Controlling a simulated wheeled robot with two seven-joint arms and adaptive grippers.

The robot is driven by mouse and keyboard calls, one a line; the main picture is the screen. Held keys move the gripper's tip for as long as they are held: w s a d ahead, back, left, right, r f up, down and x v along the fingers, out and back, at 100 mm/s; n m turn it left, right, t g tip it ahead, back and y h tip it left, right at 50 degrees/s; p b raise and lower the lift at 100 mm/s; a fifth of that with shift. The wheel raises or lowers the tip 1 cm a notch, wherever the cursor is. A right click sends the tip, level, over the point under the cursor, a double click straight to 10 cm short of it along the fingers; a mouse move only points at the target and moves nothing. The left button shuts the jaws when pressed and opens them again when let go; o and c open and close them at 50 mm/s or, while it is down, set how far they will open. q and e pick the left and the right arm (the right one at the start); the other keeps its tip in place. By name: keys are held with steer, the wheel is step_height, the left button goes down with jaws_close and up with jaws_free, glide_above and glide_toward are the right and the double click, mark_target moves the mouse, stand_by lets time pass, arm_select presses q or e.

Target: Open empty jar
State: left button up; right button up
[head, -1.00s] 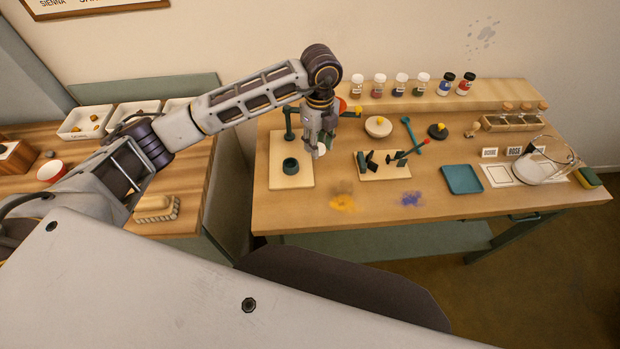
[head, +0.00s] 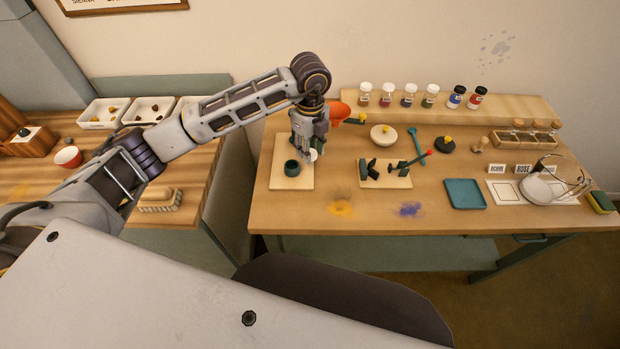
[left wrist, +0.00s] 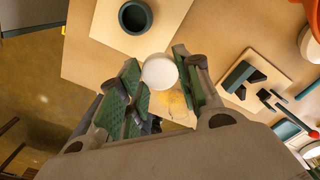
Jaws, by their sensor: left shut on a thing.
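My left gripper (head: 311,150) is shut on a white-topped round thing, probably the jar with its lid (left wrist: 160,73). In the left wrist view the white disc sits between the two green-padded fingertips. In the head view only a small white part (head: 313,155) shows below the fingers, and I cannot tell how much jar is under it. A dark teal round holder (head: 292,168) stands on a pale board (head: 290,183), just left of the held thing and apart from it. It also shows in the left wrist view (left wrist: 135,17), looking hollow. My right gripper is not in view.
An orange funnel (head: 339,112) is just behind the gripper. A small board with dark blocks (head: 386,180) lies to the right. Several filled jars (head: 408,95) line the rear shelf.

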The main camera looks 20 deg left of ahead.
arm_select(q)
steer(key=b, duration=0.2)
glide_above(310, 177)
steer(key=shift+f, duration=2.05)
steer(key=shift+f+b, duration=0.45)
steer(key=shift+f, duration=0.3)
step_height(310, 177, down, 2)
steer(key=shift+s+f+b, duration=0.1)
steer(key=shift+f+b, duration=0.05)
steer(key=shift+b, duration=0.7)
steer(key=shift+f, duration=0.35)
steer(key=shift+f+b, duration=0.65)
steer(key=shift+f, duration=0.2)
steer(key=o, duration=1.1)
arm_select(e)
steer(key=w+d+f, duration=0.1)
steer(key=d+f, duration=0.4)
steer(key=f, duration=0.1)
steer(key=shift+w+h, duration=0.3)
